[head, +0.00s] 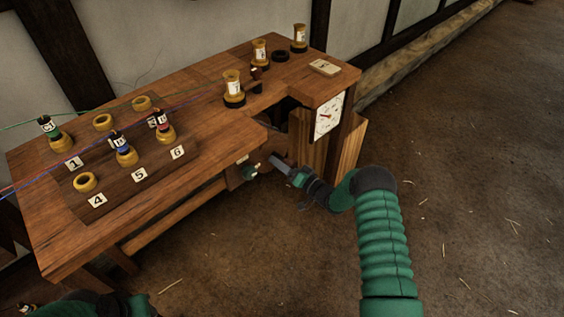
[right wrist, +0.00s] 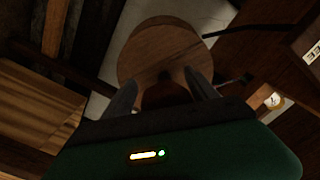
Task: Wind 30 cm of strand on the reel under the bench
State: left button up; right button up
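The wooden bench (head: 130,215) fills the left and middle of the head view. In the right wrist view a round wooden disc (right wrist: 165,45) is straight ahead, with a reddish-brown knob-like part (right wrist: 166,94) between my fingers. The disc may belong to the reel; I cannot tell for sure. My right gripper (head: 274,160) is by the bench's right front edge, low beside its dark recess. Its fingers stand apart in the right wrist view (right wrist: 163,82); contact with the knob-like part is not clear. My left arm shows at the bottom left, its gripper out of view.
Colored strands (head: 55,178) cross the bench top to several bobbins. A white dial (head: 328,116) is on the bench's right end. A small dark-green part (head: 248,171) sticks out below the front edge. The floor (head: 480,220) to the right is open.

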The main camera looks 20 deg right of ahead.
jog(key=shift+r, duration=0.3)
jog(key=shift+d, duration=0.1)
jog(key=shift+s+d, duration=0.15)
jog(key=shift+s, duration=0.2)
jog(key=p+v, duration=0.2)
jog(key=v, duration=0.6)
jog(key=p+v, duration=0.1)
jog(key=v, duration=0.7)
jog(key=shift+f+p, duration=0.2)
jog(key=shift+p, duration=0.2)
